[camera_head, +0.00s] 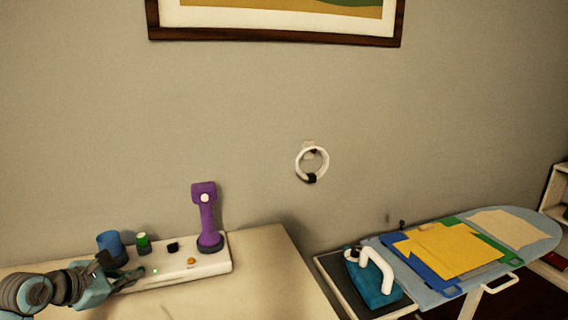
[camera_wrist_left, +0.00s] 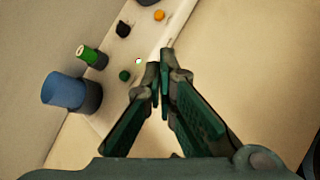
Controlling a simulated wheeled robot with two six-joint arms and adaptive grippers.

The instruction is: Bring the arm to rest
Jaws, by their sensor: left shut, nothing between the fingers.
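My left gripper (camera_head: 136,274) comes in from the lower left of the head view, low over the front of a white panel on the table. In the left wrist view its two fingers (camera_wrist_left: 160,70) meet at the tips with nothing between them. The gripper is shut and empty. My right gripper is in neither view.
The white panel (camera_head: 215,263) carries a purple handheld device (camera_head: 207,218), a blue cylinder (camera_head: 110,244), a green cylinder (camera_head: 143,243) and small knobs. The table (camera_head: 270,265) is bare on the right. An ironing board (camera_head: 540,232) holds folded cloths (camera_head: 450,250); a teal iron (camera_head: 372,282) stands beside them.

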